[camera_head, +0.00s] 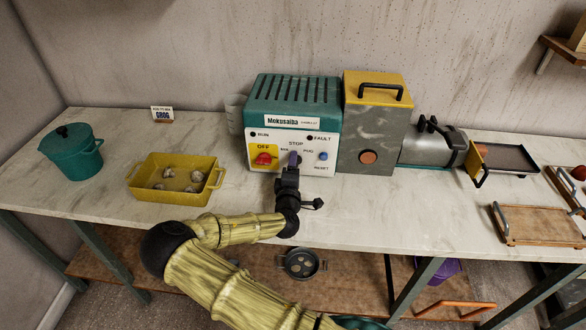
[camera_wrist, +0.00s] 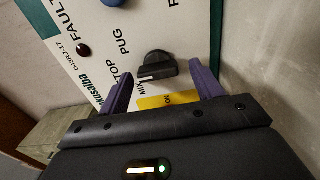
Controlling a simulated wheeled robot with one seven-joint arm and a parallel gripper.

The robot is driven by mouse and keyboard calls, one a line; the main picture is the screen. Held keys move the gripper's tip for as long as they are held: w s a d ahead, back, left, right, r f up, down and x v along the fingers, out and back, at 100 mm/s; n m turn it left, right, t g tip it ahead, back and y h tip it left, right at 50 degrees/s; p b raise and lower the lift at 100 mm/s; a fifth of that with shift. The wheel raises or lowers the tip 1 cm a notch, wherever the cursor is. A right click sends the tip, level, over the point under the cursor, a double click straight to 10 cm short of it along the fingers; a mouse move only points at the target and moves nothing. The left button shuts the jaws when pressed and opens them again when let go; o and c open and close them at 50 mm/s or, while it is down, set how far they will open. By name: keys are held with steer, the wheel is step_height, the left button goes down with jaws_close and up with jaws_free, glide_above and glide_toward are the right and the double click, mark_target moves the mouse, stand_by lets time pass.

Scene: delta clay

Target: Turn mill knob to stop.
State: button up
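The mill's control box (camera_head: 292,122) is teal and white and stands on the bench against the wall. Its front panel carries a dark knob, seen close in the wrist view (camera_wrist: 155,66), with STOP, PUG and MIX lettered around it. The knob's white mark is on its lower left side in that view, near the MIX lettering; I cannot tell its exact setting. My gripper (camera_head: 293,160) is in front of the panel and hides the knob in the head view. In the wrist view its purple fingers (camera_wrist: 163,88) are spread apart, with the knob just beyond and between their tips.
A red switch (camera_head: 263,159) on a yellow OFF plate is left of the knob; a blue reset button (camera_head: 323,156) is right. A yellow tub (camera_head: 172,194) with several lumps and a teal pot (camera_head: 72,160) stand left. A marbled grey housing (camera_head: 371,140) adjoins the box.

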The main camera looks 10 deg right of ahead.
steer(key=b+v, duration=0.1)
steer(key=v, duration=1.6)
steer(key=shift+s, duration=0.2)
steer(key=shift+a, duration=0.1)
